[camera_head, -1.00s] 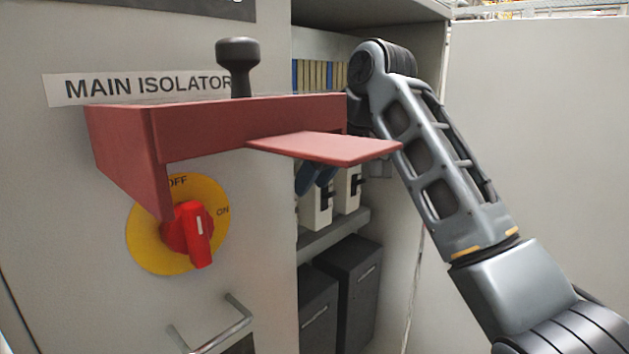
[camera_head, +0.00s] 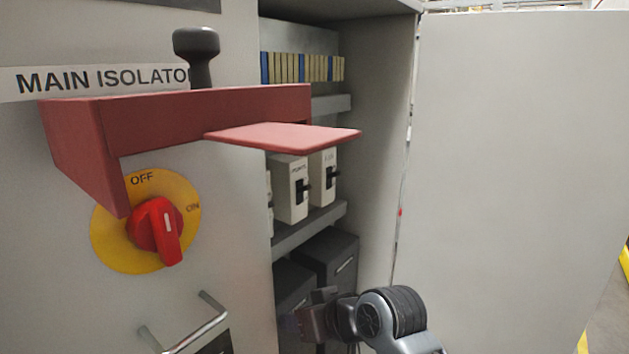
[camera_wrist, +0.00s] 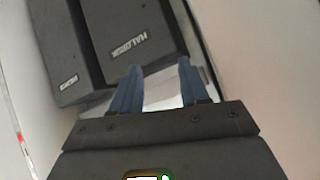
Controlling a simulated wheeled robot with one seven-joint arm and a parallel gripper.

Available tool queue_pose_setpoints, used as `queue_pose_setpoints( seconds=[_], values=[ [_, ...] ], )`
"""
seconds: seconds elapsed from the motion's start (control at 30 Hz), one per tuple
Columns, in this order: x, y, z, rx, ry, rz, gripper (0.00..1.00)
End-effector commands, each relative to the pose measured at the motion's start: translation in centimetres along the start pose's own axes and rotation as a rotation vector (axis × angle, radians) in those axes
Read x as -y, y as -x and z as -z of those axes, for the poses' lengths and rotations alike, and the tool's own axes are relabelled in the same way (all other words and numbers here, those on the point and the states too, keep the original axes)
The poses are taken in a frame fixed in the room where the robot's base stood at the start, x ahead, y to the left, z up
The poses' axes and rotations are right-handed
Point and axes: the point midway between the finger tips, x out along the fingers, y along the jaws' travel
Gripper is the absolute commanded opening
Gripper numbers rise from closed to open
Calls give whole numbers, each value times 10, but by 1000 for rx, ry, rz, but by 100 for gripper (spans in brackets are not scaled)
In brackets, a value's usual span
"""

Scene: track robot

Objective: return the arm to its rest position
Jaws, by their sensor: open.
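In the wrist view my gripper (camera_wrist: 159,86) shows two blue fingers held apart, with nothing between them. Beyond the fingertips are dark boxes (camera_wrist: 130,45) and a pale surface. In the head view my folded arm (camera_head: 390,318) is low at the bottom centre, in front of the open cabinet. My gripper's fingers cannot be made out there.
The open cabinet holds breakers (camera_head: 291,188) on a shelf (camera_head: 310,226) and dark boxes (camera_head: 328,258) below. A red bracket with a flap (camera_head: 285,136) juts out above the red rotary switch (camera_head: 157,229). A metal handle (camera_head: 190,325) sticks out lower left. A pale panel (camera_head: 510,170) stands right.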

Motion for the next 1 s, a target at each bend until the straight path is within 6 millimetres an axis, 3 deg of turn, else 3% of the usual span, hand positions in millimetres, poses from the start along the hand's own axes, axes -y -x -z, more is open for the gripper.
queue_pose_setpoints(
  seconds=[0.1,0.47,0.77,1.0],
  values=[
    [-1,2,-40,-35,-50,-25,45],
    [-2,34,-140,-148,-169,-134,45],
    [2,85,-216,-227,-234,-246,45],
    [10,138,-265,-282,-260,-342,45]
  ],
)
